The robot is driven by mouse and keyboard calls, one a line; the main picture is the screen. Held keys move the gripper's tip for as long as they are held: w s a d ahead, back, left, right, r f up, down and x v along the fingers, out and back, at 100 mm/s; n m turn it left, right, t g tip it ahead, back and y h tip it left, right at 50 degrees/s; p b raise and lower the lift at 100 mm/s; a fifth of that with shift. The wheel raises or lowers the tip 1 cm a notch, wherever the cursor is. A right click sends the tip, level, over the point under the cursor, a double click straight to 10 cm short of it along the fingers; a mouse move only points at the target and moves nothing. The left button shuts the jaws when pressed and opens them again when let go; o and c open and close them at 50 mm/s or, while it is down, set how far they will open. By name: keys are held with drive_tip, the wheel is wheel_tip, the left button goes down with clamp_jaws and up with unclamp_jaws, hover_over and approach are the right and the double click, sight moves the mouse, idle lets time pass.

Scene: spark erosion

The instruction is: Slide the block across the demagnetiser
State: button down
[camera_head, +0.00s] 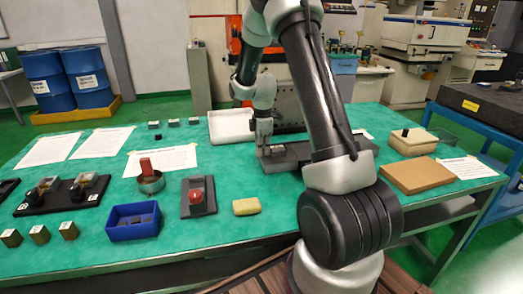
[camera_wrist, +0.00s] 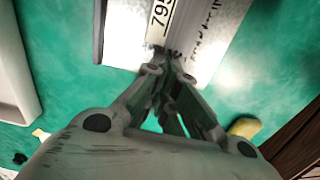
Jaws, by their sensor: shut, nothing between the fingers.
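My gripper (camera_head: 264,150) points down at the left end of a long dark flat plate (camera_head: 292,157) on the green table. The plate may be the demagnetiser; I cannot tell for sure. In the wrist view the shut, empty gripper (camera_wrist: 170,58) is at the near edge of a pale metal surface (camera_wrist: 212,35) with handwriting and a strip marked "795" (camera_wrist: 160,22). Whether the fingertips touch it is unclear. I cannot tell which piece is the block; a dark piece lies in the blue tray (camera_head: 120,232). My arm hides part of the plate.
A white tray (camera_head: 231,139) is behind and left of my gripper. A brown board (camera_head: 418,187) lies right. Bare green table lies between the sponge and plate.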

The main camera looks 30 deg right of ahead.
sight(293, 152)
drive_tip(key=s+d, duration=0.1)
drive_tip(key=d, duration=0.4)
drive_tip(key=s+d, duration=0.2)
drive_tip(key=d, duration=0.3)
drive_tip(key=s+d, duration=0.1)
drive_tip(key=d, duration=0.4)
drive_tip(key=shift+s+d, duration=0.3)
drive_tip(key=shift+d, duration=0.1)
drive_tip(key=a, duration=0.1)
drive_tip(key=w+a, duration=0.1)
drive_tip(key=a, duration=0.2)
drive_tip(key=shift+w+r, duration=0.15)
drive_tip(key=shift+r, duration=0.2)
wheel_tip(293, 152, up, 9)
drive_tip(key=shift+r, duration=0.15)
